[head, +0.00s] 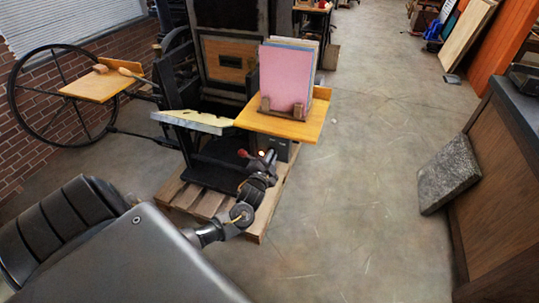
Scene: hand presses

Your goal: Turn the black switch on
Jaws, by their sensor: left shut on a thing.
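The black switch (283,149) is a dark box low on the press, under the right end of the wooden shelf. My left gripper (262,161) is at the left side of this box, shut on part of the switch. The fingers and wrist hide most of the contact, so the switch's position cannot be read. A small red part (243,153) and a small pale bright spot show beside the fingertips. My right gripper is not in view.
The press stands on a wooden pallet (255,231). A wooden shelf (309,127) holding pink sheets (286,78) overhangs the switch. A large spoked wheel (62,92) is at left. A grey stone slab (449,174) leans on the wooden cabinet at right. The middle floor is clear.

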